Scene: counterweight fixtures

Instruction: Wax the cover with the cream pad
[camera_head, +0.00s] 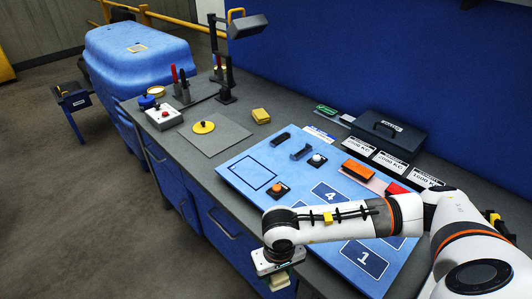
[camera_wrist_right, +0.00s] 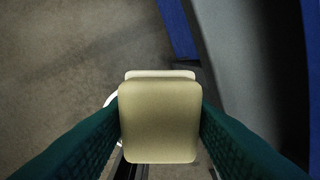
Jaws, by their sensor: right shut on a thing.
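The cream pad (camera_head: 279,283) is in my right gripper (camera_head: 279,271), beyond the front edge of the bench and over the floor. In the right wrist view the cream pad (camera_wrist_right: 160,122) sits between two dark green fingers, which are shut on it. The large blue cover (camera_head: 140,65) stands at the far left, beyond the end of the bench, well away from the gripper. A small yellow-edged patch (camera_head: 137,48) shows on its top. My left gripper is not in view.
A blue board (camera_head: 247,152) with numbered squares lies under my right arm. A desk lamp (camera_head: 248,25), a control box (camera_head: 164,117), a yellow disc (camera_head: 204,127) and a yellow block (camera_head: 261,115) are on the bench. A dark toolbox (camera_head: 388,132) stands at the back. Open floor (camera_head: 80,200) lies left.

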